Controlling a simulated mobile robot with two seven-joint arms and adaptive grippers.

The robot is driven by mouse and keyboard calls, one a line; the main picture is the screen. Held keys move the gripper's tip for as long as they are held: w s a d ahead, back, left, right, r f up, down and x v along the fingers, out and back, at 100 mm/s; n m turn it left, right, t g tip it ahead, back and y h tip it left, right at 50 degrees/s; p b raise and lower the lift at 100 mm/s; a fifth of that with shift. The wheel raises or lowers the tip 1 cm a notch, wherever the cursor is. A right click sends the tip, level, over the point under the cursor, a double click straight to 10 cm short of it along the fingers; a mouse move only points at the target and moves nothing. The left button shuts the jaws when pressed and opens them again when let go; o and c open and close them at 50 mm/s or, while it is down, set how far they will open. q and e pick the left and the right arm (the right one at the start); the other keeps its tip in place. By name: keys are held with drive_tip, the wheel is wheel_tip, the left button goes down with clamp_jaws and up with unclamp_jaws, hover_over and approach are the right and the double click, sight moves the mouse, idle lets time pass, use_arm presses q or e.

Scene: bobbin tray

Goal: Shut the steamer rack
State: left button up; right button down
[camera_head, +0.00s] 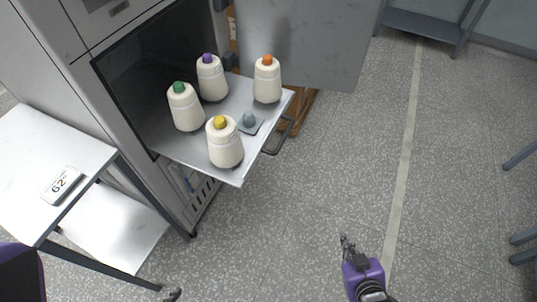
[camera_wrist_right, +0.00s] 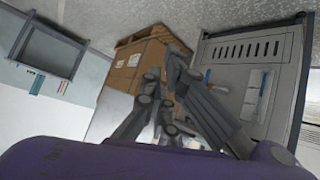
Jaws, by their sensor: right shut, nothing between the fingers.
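The steamer rack (camera_head: 196,151), a flat metal tray, is pulled out of the dark opening of the grey steamer cabinet (camera_head: 75,65). White bobbins with green (camera_head: 185,108), purple (camera_head: 211,79), orange (camera_head: 267,82) and yellow (camera_head: 224,145) tips stand upright on it. A dark handle (camera_head: 277,142) is at its right edge. My right gripper (camera_head: 344,242) is shut and empty, over the floor to the lower right, apart from the rack. Its fingers also show in the right wrist view (camera_wrist_right: 166,92). Only a dark tip of my left gripper (camera_head: 172,295) shows at the bottom edge.
The grey cabinet door (camera_head: 307,38) stands open behind the rack. A small grey knobbed piece (camera_head: 249,122) sits on the rack. A side table (camera_head: 40,140) with a "62" sign (camera_head: 63,186) is at left. Cartons (camera_wrist_right: 137,66) stand behind.

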drive_tip(key=w+n+t+y+b, duration=0.3)
drive_tip(key=w+n, duration=0.4)
drive_tip(key=w, duration=0.6)
drive_tip(key=w+a+r+n+t+y+b, duration=0.4)
drive_tip(key=w+r+n, duration=0.3)
drive_tip(key=w+n, duration=0.4)
drive_tip(key=n+g+y+b, duration=0.3)
drive_tip(key=n+g+y, duration=0.7)
drive_tip(key=n, duration=1.9)
approach(258, 155)
drive_tip(key=shift+m+g+h, duration=0.3)
drive_tip(key=shift+g+h, duration=0.2)
drive_tip(key=shift+g, duration=0.1)
drive_tip(key=a+p, duration=0.1)
drive_tip(key=w+a+r+p, duration=0.1)
drive_tip(key=a, duration=0.1)
drive_tip(key=w+a, duration=0.1)
drive_tip(key=a, duration=0.1)
drive_tip(key=shift+w+a+r+p, duration=0.1)
drive_tip(key=shift+r+p, duration=0.15)
drive_tip(key=shift+p, duration=0.15)
use_arm(q)
wheel_tip(258, 155, down, 6)
drive_tip(key=shift+w+a, duration=0.3)
drive_tip(key=shift+a, duration=0.1)
use_arm(e)
drive_tip(key=shift+w+a+f, duration=0.15)
drive_tip(key=shift+w+a, duration=0.05)
drive_tip(key=shift+a, duration=0.35)
